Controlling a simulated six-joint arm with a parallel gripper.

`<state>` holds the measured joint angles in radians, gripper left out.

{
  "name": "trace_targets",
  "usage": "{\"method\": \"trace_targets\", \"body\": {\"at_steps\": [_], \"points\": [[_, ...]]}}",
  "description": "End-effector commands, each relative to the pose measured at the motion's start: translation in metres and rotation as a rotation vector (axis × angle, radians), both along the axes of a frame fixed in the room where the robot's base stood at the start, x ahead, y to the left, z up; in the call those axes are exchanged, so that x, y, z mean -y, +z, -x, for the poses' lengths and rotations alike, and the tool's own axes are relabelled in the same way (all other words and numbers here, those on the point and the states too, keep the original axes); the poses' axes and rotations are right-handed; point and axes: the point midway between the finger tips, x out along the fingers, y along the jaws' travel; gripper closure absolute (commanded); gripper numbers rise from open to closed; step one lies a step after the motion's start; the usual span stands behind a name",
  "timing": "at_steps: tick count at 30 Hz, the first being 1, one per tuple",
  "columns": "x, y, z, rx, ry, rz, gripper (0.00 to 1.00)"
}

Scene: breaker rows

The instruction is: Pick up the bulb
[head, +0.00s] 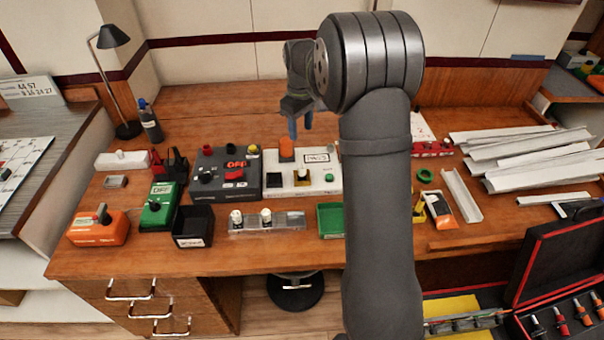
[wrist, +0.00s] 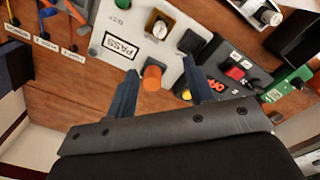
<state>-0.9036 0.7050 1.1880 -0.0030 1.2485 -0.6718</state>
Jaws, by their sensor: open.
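A short orange cylinder (head: 286,148), which looks like a bulb or lamp cap, stands upright at the back edge of the white tester box (head: 326,172) labelled PASS. Two small white-topped pieces, perhaps bulbs, stand in a clear tray (head: 289,220) at the front; I cannot tell which piece is the task's bulb. My gripper (head: 300,124) is open and empty above the back of the white box. In the wrist view the orange cylinder (wrist: 152,78) appears between the open blue fingers of my gripper (wrist: 159,65). I cannot tell its depth relative to the fingertips.
A black OFF box (head: 226,173) adjoins the white box on the left. A green device (head: 158,206), an orange device (head: 99,228) and a black bin (head: 193,226) stand further left. A green tray (head: 330,220) is in front. The desk behind the boxes is mostly clear.

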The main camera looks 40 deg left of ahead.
Motion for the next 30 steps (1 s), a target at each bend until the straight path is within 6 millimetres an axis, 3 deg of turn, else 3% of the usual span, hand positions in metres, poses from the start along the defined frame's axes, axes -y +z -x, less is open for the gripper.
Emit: {"method": "trace_targets", "body": {"at_steps": [12, 23, 30], "points": [[0.001, -0.088, 0.0, -0.004, -0.005, 0.001, 0.52], [0.002, -0.114, 0.0, -0.003, -0.005, -0.001, 0.52], [0.005, -0.149, 0.001, -0.004, -0.005, 0.0, 0.52]]}}
